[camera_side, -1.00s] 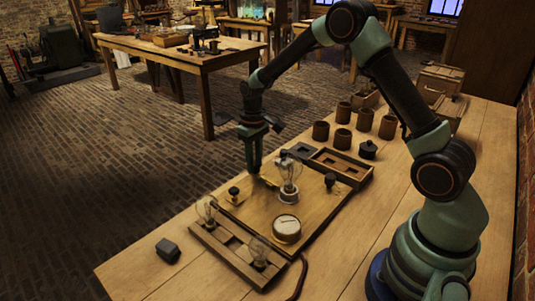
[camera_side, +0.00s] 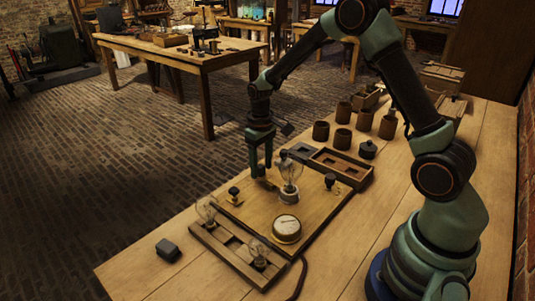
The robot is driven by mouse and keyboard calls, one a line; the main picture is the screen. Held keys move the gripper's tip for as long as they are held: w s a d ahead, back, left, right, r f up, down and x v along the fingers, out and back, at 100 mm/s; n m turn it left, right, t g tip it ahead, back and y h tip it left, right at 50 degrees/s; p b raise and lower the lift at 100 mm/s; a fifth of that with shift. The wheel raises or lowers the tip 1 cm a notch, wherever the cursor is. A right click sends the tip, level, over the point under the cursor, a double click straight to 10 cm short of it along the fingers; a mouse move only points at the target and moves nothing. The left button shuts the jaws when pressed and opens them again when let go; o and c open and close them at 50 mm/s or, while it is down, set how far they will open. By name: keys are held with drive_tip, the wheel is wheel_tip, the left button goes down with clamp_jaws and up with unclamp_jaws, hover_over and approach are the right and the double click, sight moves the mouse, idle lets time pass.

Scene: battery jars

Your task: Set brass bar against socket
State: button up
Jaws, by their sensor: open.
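A glass bulb (camera_side: 290,172) stands upright in a pale socket (camera_side: 288,197) near the middle of the wooden board (camera_side: 318,212). A small brass bar (camera_side: 268,184) lies on the board just left of the socket; whether they touch is too small to tell. My gripper (camera_side: 262,174) points down over the board's far left edge, its two fingers apart, right by the bar's far end. The fingertips hide part of that end. I see nothing held between the fingers.
A round gauge (camera_side: 287,228) and black knobs (camera_side: 234,191) (camera_side: 330,181) sit on the board. A wooden rack (camera_side: 222,243) with bulbs stands in front. A compartment tray (camera_side: 340,165) and several brown jars (camera_side: 343,138) are behind. A dark block (camera_side: 167,250) lies left.

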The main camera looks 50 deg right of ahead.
sight(261, 167)
drive_tip(key=shift+r, duration=0.1)
wheel_tip(261, 167, up, 12)
idle(0.5)
drive_tip(key=s+a+r+t, duration=0.2)
drive_tip(key=s+a+r, duration=0.1)
drive_tip(key=s, duration=0.5)
drive_tip(key=s+a+r+t, duration=0.3)
drive_tip(key=s+r, duration=0.1)
drive_tip(key=s, duration=0.4)
drive_tip(key=shift+s+r+t, duration=0.15)
drive_tip(key=shift+r+t, duration=0.15)
drive_tip(key=shift+r, duration=0.1)
idle(0.7)
